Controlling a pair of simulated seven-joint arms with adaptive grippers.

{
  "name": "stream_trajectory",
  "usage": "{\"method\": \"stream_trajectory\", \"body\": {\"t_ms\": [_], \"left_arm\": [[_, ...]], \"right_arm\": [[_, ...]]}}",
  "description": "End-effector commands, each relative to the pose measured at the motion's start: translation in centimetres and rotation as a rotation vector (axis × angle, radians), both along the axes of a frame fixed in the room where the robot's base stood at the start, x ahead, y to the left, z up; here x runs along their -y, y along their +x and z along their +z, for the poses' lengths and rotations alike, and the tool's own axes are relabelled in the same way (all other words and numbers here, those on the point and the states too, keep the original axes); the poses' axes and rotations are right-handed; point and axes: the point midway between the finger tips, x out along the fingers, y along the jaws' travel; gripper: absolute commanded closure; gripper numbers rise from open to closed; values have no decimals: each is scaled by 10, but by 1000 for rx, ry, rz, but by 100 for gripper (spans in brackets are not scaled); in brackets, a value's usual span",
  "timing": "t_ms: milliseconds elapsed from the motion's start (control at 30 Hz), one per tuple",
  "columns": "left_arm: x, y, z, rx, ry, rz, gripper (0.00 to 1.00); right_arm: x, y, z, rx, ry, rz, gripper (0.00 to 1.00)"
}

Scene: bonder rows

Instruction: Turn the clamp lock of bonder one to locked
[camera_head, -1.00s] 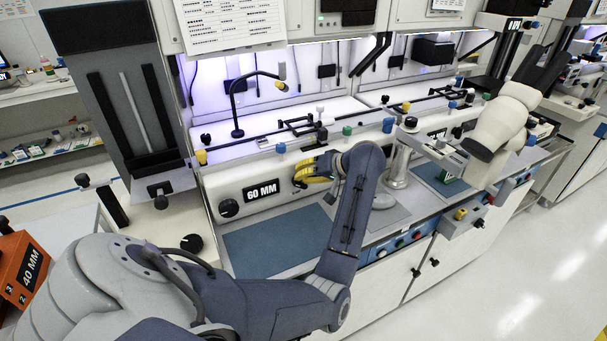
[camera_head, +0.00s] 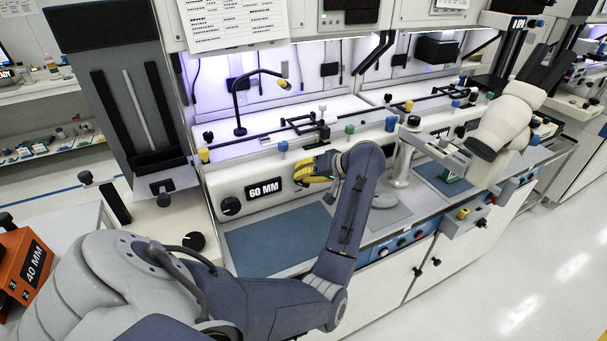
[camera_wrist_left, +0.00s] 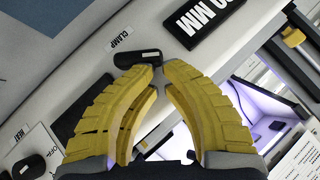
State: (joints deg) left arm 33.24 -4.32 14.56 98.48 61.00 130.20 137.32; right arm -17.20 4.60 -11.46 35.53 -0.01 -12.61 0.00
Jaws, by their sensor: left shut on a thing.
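My left gripper (camera_head: 322,168) has yellow fingers and is at the pale front panel of the bonder, just right of the 60 MM plate (camera_head: 263,188). In the left wrist view its fingertips (camera_wrist_left: 154,72) are closed in on a black elongated knob (camera_wrist_left: 138,58) beside a CLAMP label (camera_wrist_left: 118,38). The gripper is shut on this knob, the clamp lock. Part of the knob shows beyond the fingertips. In the head view the fingers hide it. I cannot read a locked mark beside it. My right gripper is not in view.
A second black knob (camera_wrist_left: 28,167) lies near the HEAT and OFF labels. A black lamp (camera_head: 241,95) stands above the panel. An orange 40 MM box (camera_head: 25,268) is at lower left. The blue mat (camera_head: 265,245) is clear.

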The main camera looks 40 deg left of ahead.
Motion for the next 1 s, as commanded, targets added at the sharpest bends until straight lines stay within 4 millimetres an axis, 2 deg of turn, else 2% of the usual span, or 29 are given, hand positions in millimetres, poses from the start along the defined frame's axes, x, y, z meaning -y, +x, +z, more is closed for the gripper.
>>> {"method": "stream_trajectory", "body": {"t_ms": [33, 467, 833, 1000], "left_arm": [[-1, -4, -8, -12, -9, 5, 100], [-1, -5, -8, 4, -16, 6, 100], [-5, -10, -7, 122, -58, 6, 100], [-5, -12, -7, 117, -55, 5, 100]], "right_arm": [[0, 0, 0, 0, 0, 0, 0], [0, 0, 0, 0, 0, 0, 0], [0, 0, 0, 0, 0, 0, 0], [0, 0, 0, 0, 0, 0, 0]]}}
